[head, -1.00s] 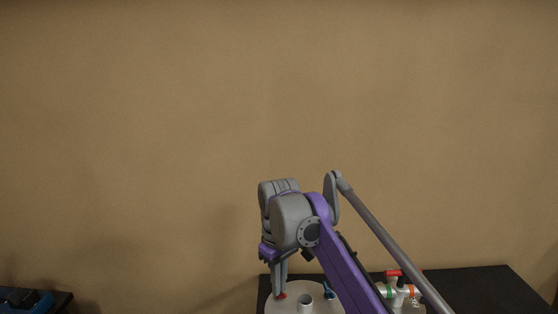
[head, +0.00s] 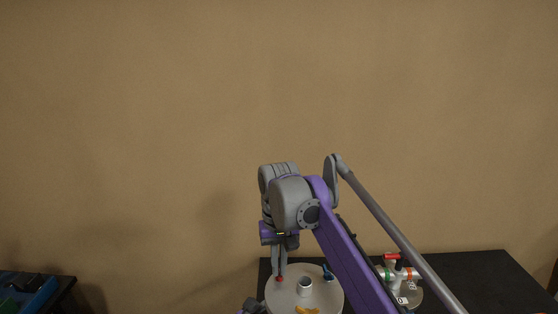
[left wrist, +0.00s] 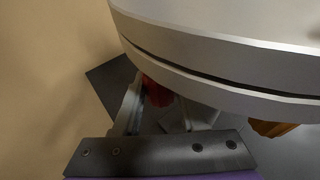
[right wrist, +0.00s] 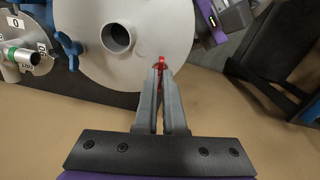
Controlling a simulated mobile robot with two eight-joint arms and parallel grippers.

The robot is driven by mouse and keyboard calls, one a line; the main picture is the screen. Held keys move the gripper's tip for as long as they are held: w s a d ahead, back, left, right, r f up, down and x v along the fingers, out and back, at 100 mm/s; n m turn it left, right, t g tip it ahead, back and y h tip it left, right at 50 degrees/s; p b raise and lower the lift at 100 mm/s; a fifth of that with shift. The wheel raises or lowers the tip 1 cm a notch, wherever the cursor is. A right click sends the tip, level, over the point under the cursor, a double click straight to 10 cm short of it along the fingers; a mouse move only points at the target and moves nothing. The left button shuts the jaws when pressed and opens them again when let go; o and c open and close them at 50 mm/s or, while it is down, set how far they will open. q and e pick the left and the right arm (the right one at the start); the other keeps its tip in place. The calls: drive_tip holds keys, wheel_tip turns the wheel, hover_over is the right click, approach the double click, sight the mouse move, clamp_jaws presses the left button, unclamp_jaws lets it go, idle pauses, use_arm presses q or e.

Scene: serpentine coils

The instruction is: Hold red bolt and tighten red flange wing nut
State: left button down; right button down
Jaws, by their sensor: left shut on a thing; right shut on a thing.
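The red flange wing nut (right wrist: 161,64) sits at the rim of the round grey flange (right wrist: 95,70) in the right wrist view. It shows small in the head view (head: 279,279). My right gripper (right wrist: 160,76) points down from above and is shut on the wing nut; its fingertips cover part of it. In the left wrist view the red bolt (left wrist: 157,93) is under the flange edge, between the fingers of my left gripper (left wrist: 160,100), which is shut on it. The flange hides the upper part of the bolt. Part of my left arm shows at the lower edge of the head view.
A blue wing nut (right wrist: 69,49) and an orange one (head: 307,310) are elsewhere on the flange rim. A pipe stub (right wrist: 117,38) rises from its middle. A valve assembly with a red handle (head: 391,257) stands right on the black table (head: 480,285). A blue item (head: 25,290) is far left.

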drive_tip(key=m, duration=0.3)
drive_tip(key=shift+r+m, duration=0.1)
drive_tip(key=shift+m, duration=0.2)
drive_tip(key=m, duration=0.3)
drive_tip(key=c, duration=1)
unclamp_jaws()
drive_tip(key=shift+c, duration=0.2)
drive_tip(key=shift+r, duration=2.2)
